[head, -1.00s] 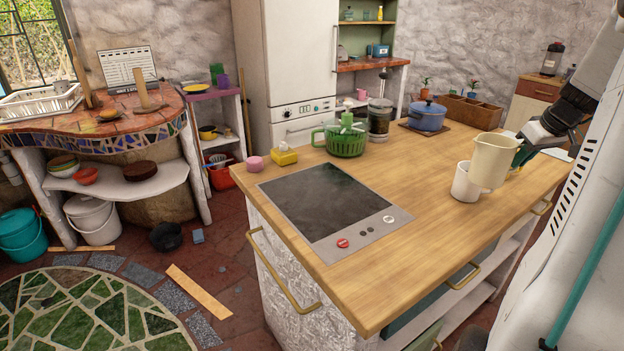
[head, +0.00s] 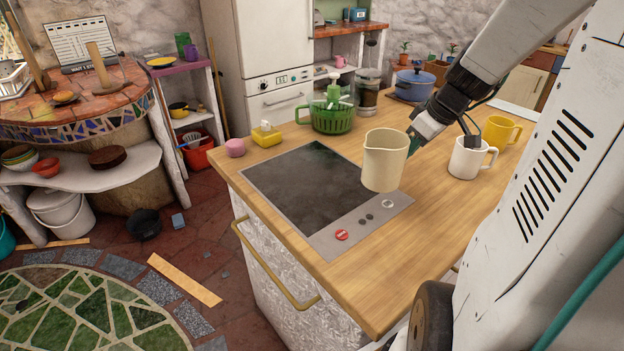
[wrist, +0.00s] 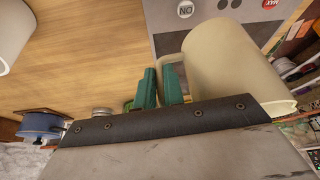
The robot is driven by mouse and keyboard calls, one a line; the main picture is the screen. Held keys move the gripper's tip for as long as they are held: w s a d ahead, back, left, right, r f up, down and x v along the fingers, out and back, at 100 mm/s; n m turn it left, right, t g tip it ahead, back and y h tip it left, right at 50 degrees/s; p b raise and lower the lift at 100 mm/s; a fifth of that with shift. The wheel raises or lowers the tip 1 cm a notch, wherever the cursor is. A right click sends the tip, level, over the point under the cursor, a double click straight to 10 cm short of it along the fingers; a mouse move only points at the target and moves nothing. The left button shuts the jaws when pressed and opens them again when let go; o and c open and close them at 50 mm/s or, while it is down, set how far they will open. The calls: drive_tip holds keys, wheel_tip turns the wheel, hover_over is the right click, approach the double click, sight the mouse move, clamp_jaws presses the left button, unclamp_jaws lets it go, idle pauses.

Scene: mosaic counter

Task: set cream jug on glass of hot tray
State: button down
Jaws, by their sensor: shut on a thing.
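The cream jug (head: 384,162) is upright, with its spout to the left. My gripper (head: 413,143) is shut on its handle from the right. The wrist view shows the green fingers (wrist: 160,87) at the handle, next to the jug body (wrist: 228,70). The hot tray (head: 330,246) is set flat on the counter, with a dark glass top (head: 300,187) and a strip of knobs. The jug appears held above the tray's right part and hides some of it. How high it hangs is hard to tell.
A white mug (head: 467,160) and a yellow mug (head: 500,133) stand right of the jug. A green basket (head: 331,118), a yellow box (head: 266,136) and a pink pot (head: 235,147) line the tray's far side. A blue pot (head: 414,86) is farther back. The glass looks clear.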

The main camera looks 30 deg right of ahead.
drive_tip(key=a+f, duration=0.1)
drive_tip(key=a+f+n, duration=0.1)
drive_tip(key=shift+a, duration=0.35)
drive_tip(key=shift+w+a+f, duration=0.4)
drive_tip(key=shift+w+f, duration=0.4)
drive_tip(key=shift+w, duration=1.6)
drive_tip(key=shift+w+a+f, duration=0.4)
drive_tip(key=shift+w+f, duration=0.4)
drive_tip(key=shift+w, duration=1.6)
drive_tip(key=shift+w+a+f, duration=0.4)
drive_tip(key=shift+w+f, duration=0.4)
drive_tip(key=shift+w, duration=1.6)
drive_tip(key=shift+f, duration=0.2)
drive_tip(key=c, duration=1.5)
unclamp_jaws()
